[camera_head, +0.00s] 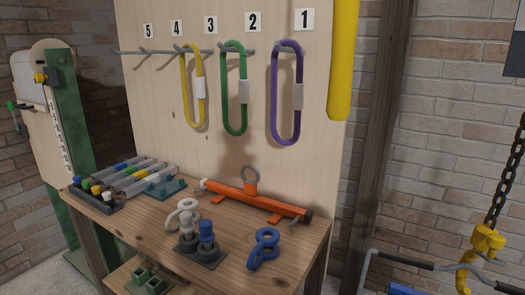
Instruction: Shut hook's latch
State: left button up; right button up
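A yellow hook (487,239) hangs from a dark chain (507,180) at the lower right. Its curved lower part shows near the bottom edge and is partly cut off by the frame. The hook's latch is too small and cut off to tell whether it is open or shut. Neither of my grippers is in view.
A wooden bench (135,222) holds an orange bar (255,198), a blue shackle-like piece (264,248) and several small parts. Yellow, green and purple loops (287,95) hang on the board above. A grey rail with black grips (402,260) lies left of the hook.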

aim_at(494, 242)
jog(key=z, duration=0.95)
